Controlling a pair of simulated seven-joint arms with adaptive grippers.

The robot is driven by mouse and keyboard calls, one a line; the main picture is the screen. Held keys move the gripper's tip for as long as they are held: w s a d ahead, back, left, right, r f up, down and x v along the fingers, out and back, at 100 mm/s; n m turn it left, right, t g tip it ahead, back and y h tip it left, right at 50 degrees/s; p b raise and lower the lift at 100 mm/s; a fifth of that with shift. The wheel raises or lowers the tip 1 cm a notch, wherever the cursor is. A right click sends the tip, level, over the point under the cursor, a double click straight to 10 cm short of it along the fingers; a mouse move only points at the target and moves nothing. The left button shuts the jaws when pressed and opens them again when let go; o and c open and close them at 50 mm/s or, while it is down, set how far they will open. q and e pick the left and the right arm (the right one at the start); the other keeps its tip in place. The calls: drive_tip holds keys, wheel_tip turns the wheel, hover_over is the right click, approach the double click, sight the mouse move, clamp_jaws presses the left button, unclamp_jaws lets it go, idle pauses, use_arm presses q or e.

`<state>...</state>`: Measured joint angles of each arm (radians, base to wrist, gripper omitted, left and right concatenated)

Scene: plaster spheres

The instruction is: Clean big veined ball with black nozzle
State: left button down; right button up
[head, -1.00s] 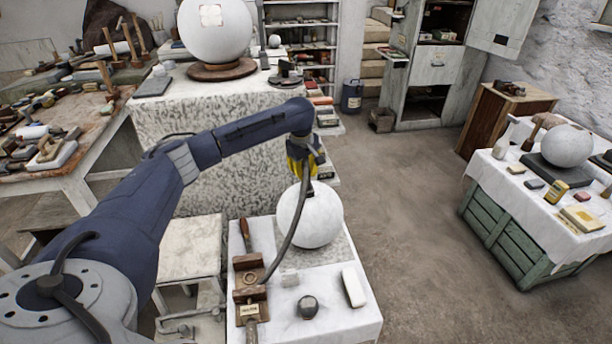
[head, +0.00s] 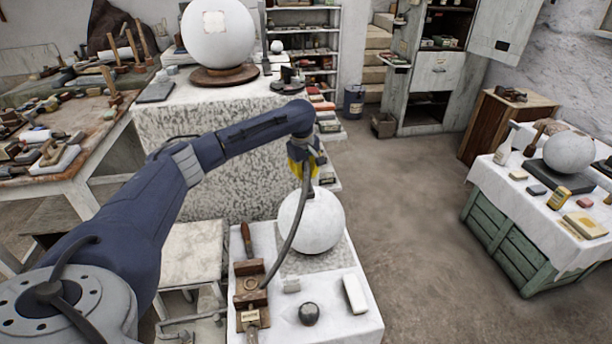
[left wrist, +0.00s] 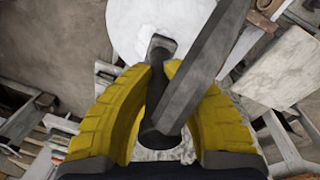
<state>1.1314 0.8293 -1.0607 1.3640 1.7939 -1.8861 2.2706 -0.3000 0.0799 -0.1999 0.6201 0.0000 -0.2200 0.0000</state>
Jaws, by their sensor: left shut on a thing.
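My left gripper (head: 304,166) has yellow fingers and is shut on a black nozzle (left wrist: 162,118) with a dark hose (head: 292,235). The nozzle points down at the top of a white ball (head: 311,222) on the front table; I cannot tell whether it touches. In the left wrist view the nozzle's flat head lies in front of this ball (left wrist: 130,25). A bigger white ball (head: 217,40) with a pale square patch stands on a brown round base at the back. Another white ball (head: 569,152) is on the right table. Veins are too faint to tell. My right gripper is out of view.
The front table (head: 340,325) holds a wooden block stand (head: 250,285), a dark round knob (head: 309,314) and a white bar (head: 355,293). A stone block (head: 165,125) stands behind it. A cluttered bench (head: 90,130) is at left. Open floor lies between the front and right tables.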

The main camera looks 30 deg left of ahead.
sight(305, 162)
use_arm(q)
drive_tip(key=shift+s+d+r, duration=0.4)
drive_tip(key=shift+s+r, duration=0.15)
drive_tip(key=shift+r, duration=0.1)
drive_tip(key=shift+s+r, duration=0.15)
drive_tip(key=shift+r, duration=1)
drive_tip(key=shift+s+r, duration=0.15)
drive_tip(key=shift+r, duration=0.85)
drive_tip(key=shift+s+r, duration=0.1)
drive_tip(key=shift+r, duration=0.85)
